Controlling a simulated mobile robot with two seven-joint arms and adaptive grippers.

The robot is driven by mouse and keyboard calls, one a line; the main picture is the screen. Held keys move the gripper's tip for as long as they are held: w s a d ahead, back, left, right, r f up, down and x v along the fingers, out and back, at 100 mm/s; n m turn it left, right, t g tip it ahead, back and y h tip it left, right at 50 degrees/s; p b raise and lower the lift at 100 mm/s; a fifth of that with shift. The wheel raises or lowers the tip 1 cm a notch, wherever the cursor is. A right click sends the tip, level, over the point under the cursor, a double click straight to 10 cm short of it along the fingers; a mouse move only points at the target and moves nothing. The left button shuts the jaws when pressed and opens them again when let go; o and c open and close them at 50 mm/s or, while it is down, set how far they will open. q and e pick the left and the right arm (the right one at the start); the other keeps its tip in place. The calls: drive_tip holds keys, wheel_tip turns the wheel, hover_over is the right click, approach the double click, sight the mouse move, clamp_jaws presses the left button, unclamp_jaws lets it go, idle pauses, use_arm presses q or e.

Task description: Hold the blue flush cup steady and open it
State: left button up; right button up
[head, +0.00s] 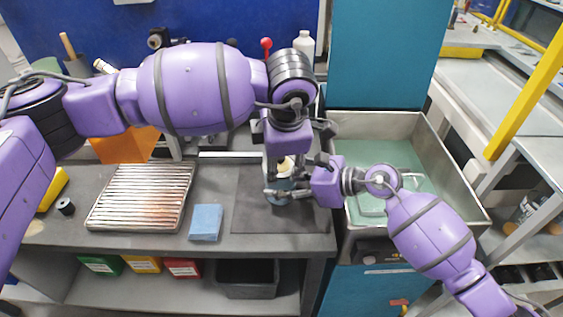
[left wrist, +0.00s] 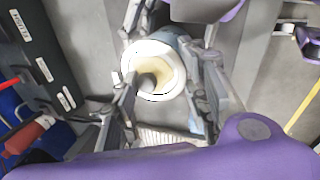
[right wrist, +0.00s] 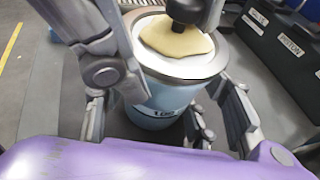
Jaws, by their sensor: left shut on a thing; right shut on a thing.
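The blue flush cup (head: 277,197) stands upright on the dark mat, largely hidden by both grippers. The right wrist view shows its light blue body (right wrist: 160,112) with a printed label, a pale rim and a cream top. The left wrist view shows the pale rim (left wrist: 135,86) from above, around the cream part, with a dark round piece over its middle. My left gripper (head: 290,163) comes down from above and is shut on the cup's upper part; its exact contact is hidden. My right gripper (head: 277,190) reaches in from the right and is shut on the cup's body.
The dark mat (head: 250,219) lies on the grey bench. A blue cloth (head: 206,222) and a ribbed metal tray (head: 140,197) lie to the left. A metal sink (head: 471,196) is at the right. Several labelled bins (head: 182,267) stand on the shelf below.

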sight(281, 170)
use_arm(q)
drive_tip(key=shift+r, duration=0.9)
drive_tip(key=shift+r, duration=2)
use_arm(e)
drive_tip(key=o, duration=1.8)
drive_tip(key=shift+c, duration=0.2)
drive_tip(key=v, duration=1.2)
drive_tip(key=shift+r, duration=0.1)
